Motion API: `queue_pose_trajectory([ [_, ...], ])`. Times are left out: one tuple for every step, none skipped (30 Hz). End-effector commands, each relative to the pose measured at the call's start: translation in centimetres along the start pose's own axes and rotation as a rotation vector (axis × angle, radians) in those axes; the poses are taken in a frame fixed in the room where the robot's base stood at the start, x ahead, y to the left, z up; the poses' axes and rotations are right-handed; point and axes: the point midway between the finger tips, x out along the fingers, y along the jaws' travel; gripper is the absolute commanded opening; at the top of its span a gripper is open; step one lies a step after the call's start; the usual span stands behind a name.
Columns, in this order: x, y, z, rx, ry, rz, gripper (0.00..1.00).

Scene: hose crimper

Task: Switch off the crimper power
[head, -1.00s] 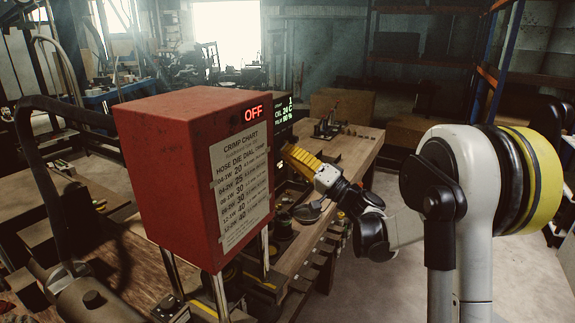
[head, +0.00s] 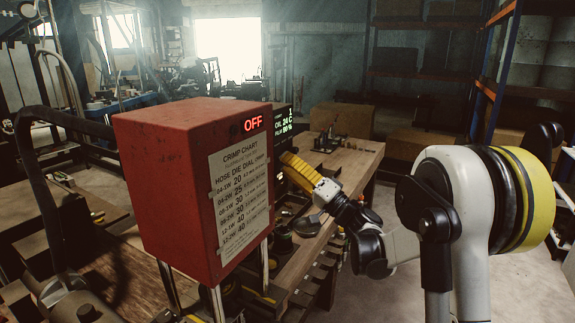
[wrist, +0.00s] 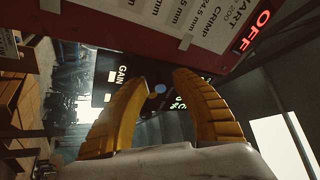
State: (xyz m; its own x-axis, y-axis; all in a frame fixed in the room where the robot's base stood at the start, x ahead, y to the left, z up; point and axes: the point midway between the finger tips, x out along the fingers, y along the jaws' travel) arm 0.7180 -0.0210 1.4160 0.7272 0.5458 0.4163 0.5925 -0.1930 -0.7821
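The crimper's red box (head: 165,185) stands on posts at the centre-left in the head view. Its red display (head: 253,123) reads OFF, and the display also shows sideways in the wrist view (wrist: 255,31). My gripper (head: 287,162) has yellow fingers and is right of the box, with its tips close to the box's right edge. In the wrist view my gripper (wrist: 162,77) is open, with a gap between the curved fingertips and nothing held. Beyond the tips is a dark panel (wrist: 105,75) marked GAIN, with a small blue round spot. I cannot tell which control is the power switch.
A dark screen with green text (head: 285,122) is behind the box. A wooden workbench (head: 345,160) runs behind my gripper, with small parts on it. A crimp chart (head: 240,195) covers the box's front. Open floor lies to the right.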

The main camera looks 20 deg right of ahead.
Motion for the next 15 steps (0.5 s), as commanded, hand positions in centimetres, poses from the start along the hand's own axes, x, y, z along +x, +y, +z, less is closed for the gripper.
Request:
queue_pose_trajectory([
  [0.0,0.0,0.0,0.0,0.0,0.0,0.31],
  [0.0,0.0,0.0,0.0,0.0,0.0,0.31],
  [-0.2,0.0,0.0,0.0,0.0,0.0,0.31],
  [-0.3,0.0,0.0,0.0,0.0,0.0,0.31],
  [-0.6,0.0,0.0,-0.001,0.0,0.0,0.31],
  [-1.1,0.0,-0.1,-0.001,0.001,0.001,0.31],
  [-1.5,0.1,-0.1,-0.001,0.001,0.001,0.31],
  [-2.0,0.1,-0.1,-0.001,0.002,0.002,0.31],
  [-2.8,0.1,-0.1,-0.001,0.002,0.002,0.31],
  [-3.5,0.0,-0.1,-0.002,0.002,0.002,0.31],
  [-4.2,0.1,-0.1,-0.003,0.003,0.002,0.31],
  [-5.2,0.1,-0.1,-0.002,0.003,0.002,0.31],
  [-5.9,0.1,-0.1,-0.002,0.003,0.002,0.31],
  [-6.6,0.0,-0.1,-0.001,0.003,0.002,0.31],
  [-7.5,0.1,-0.1,-0.002,0.003,0.002,0.31],
])
